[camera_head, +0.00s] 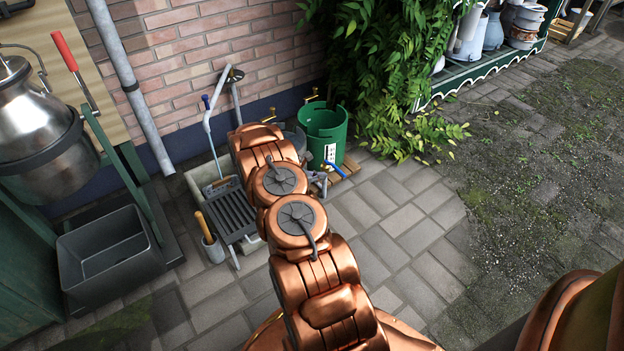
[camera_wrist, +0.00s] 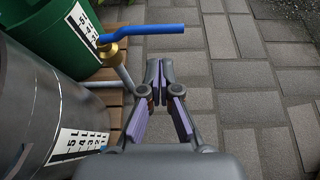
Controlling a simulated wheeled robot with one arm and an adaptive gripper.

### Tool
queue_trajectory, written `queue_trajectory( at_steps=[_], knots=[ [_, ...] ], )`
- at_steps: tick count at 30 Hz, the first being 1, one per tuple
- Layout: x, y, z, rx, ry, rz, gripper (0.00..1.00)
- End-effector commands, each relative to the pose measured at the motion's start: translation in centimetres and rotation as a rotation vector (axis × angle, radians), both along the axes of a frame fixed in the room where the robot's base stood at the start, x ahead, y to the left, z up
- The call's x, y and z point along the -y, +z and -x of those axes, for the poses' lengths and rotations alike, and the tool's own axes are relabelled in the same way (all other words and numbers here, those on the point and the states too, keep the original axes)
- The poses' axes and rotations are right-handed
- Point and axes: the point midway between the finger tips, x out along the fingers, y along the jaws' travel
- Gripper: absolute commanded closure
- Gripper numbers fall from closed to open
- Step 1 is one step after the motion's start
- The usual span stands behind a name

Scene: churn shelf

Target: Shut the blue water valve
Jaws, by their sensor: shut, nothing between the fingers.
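The blue valve handle (camera_wrist: 150,29) is a lever that runs sideways to the right from a brass valve body (camera_wrist: 110,49) on a grey pipe, in the upper left of the wrist view. In the head view, the blue handle (camera_head: 335,168) shows small, just right of my arm. My gripper (camera_wrist: 160,72) is shut and empty. Its fingertips appear below the lever in the wrist picture, with a gap between them.
A green bucket (camera_head: 325,133) with a scale label stands on a wooden pallet (camera_head: 349,166). A grey metal container (camera_wrist: 40,105) is close left of my gripper. A stone basin with a grate (camera_head: 230,212) lies left of my arm. Paving (camera_wrist: 240,120) to the right is clear.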

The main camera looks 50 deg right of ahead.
Motion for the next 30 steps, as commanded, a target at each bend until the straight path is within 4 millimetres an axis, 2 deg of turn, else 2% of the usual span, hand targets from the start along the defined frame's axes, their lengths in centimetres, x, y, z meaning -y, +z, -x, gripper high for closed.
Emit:
queue_trajectory(
  at_steps=[4, 12, 18, 30],
  knots=[
    [2.3, -1.4, 0.5, 0.003, 0.0, 0.001, 1.0],
    [5.2, -1.8, 1.4, 0.002, 0.0, 0.002, 1.0],
    [5.9, -1.8, 1.6, 0.0, 0.001, 0.002, 1.0],
    [5.8, -1.8, 1.3, 0.0, 0.008, 0.002, 1.0]
  ],
)
